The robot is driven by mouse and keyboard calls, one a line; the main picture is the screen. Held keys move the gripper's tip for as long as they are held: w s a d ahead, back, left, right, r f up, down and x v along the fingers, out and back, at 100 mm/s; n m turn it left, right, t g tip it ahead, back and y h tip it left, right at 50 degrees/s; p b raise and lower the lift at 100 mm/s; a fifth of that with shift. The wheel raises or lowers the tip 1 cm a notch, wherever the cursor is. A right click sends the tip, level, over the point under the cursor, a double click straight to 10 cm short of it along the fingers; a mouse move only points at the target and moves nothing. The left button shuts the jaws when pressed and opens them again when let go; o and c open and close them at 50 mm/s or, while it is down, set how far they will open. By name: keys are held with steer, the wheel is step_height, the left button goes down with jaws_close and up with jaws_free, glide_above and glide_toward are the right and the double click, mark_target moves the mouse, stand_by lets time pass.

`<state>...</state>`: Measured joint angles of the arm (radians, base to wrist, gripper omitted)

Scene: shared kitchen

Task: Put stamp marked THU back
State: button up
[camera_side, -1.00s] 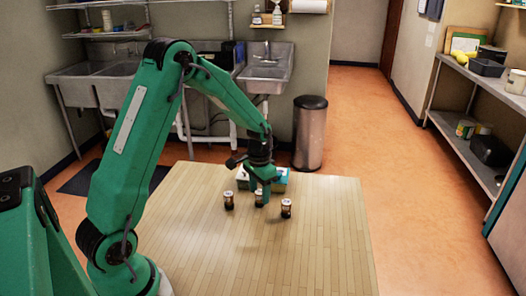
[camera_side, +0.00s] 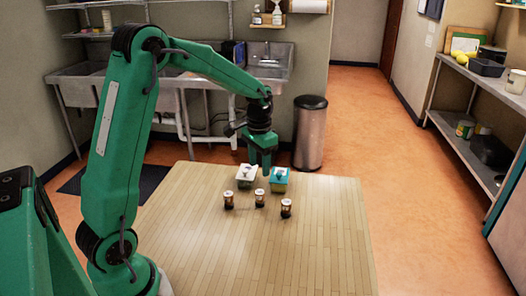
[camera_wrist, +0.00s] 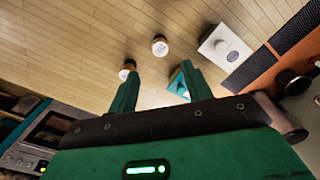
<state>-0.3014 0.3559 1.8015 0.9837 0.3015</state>
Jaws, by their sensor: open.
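Three small dark stamps with pale tops stand in a loose row on the wooden table: a left one (camera_side: 229,200), a middle one (camera_side: 260,198) and a right one (camera_side: 286,208). I cannot read which is marked THU. Behind them sit a white box (camera_side: 246,176) and a teal box (camera_side: 279,180), each with something dark on top. My gripper (camera_side: 263,166) is raised above and behind the middle stamp, open and empty. The wrist view shows one stamp top (camera_wrist: 160,47) with unclear lettering, another beside the left finger, the white box (camera_wrist: 222,45), and the teal box partly behind the right finger.
The table (camera_side: 250,255) is bare in front of the stamps and to the right. A metal bin (camera_side: 310,135) stands on the floor behind the table. Sinks line the back wall, and shelves stand far right.

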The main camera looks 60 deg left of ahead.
stand_by(0.4)
steer(key=s+d+r+t, duration=0.3)
steer(key=s+d+r, duration=0.5)
steer(key=s+r, duration=0.15)
steer(key=s+d+r+t, duration=0.2)
steer(key=s+d, duration=0.3)
steer(key=s, duration=0.5)
steer(key=shift+s+t, duration=0.3)
steer(key=shift+d, duration=0.1)
stand_by(0.7)
